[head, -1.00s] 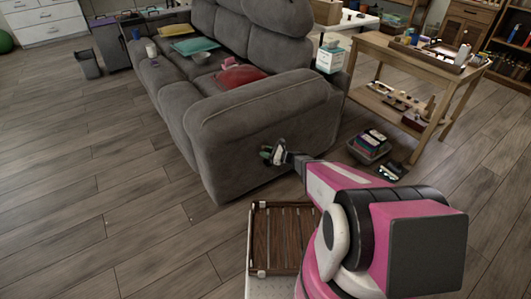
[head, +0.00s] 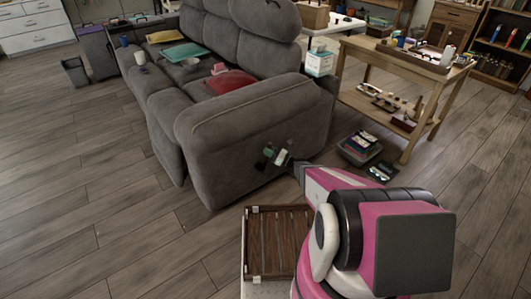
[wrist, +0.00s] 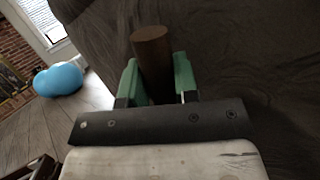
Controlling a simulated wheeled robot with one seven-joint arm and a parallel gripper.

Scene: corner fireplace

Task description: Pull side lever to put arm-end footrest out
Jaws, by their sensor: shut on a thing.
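The grey sofa (head: 232,125) stands ahead, its near arm end facing me. The side lever, a brown wooden rod (wrist: 152,50), stands between the green fingers of my gripper (wrist: 158,82) in the wrist view. My gripper (head: 273,156) is at the lower part of the sofa's arm end in the head view, tilted and shut on the lever. The lever is small and mostly hidden by the fingers there. The front panel of the seat nearest the arm end shows as a narrow strip, and I cannot tell how far its footrest is out.
A wooden side table (head: 405,75) stands right of the sofa, with a bin of items (head: 360,148) on the floor beside it. A brown slatted tray (head: 278,240) is in front of me. Open floor lies left. The wrist view shows a blue rounded object (wrist: 60,79).

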